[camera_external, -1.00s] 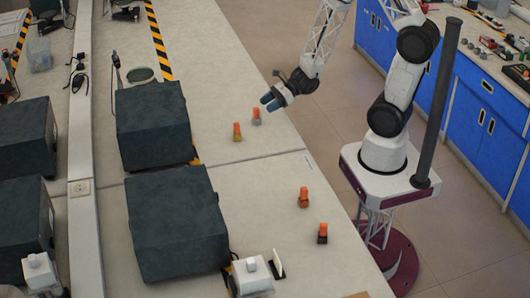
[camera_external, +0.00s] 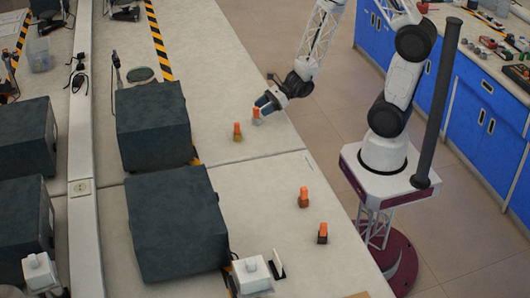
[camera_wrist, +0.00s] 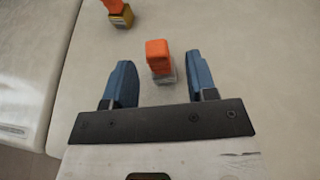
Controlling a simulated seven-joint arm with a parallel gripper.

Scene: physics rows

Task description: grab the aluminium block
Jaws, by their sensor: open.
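The aluminium block looks to be the small silver-grey block (camera_wrist: 165,79) with an orange top (camera_wrist: 158,54). It stands on the table between and just ahead of my open fingers in the wrist view. My gripper (camera_wrist: 160,85) has blue fingertips spread to either side of it, with a gap on each side. In the external view my gripper (camera_external: 265,104) is low over the table, right by this block (camera_external: 256,121), whose orange top the fingers partly cover. A brass-yellow block (camera_external: 237,138) with an orange top stands just to its left.
Two more orange-topped blocks, one brownish (camera_external: 303,203) and one dark (camera_external: 322,239), stand nearer on the table (camera_external: 275,185). Large dark boxes (camera_external: 153,125) stand to the left. The yellow block also shows at the wrist view's top left (camera_wrist: 122,18).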

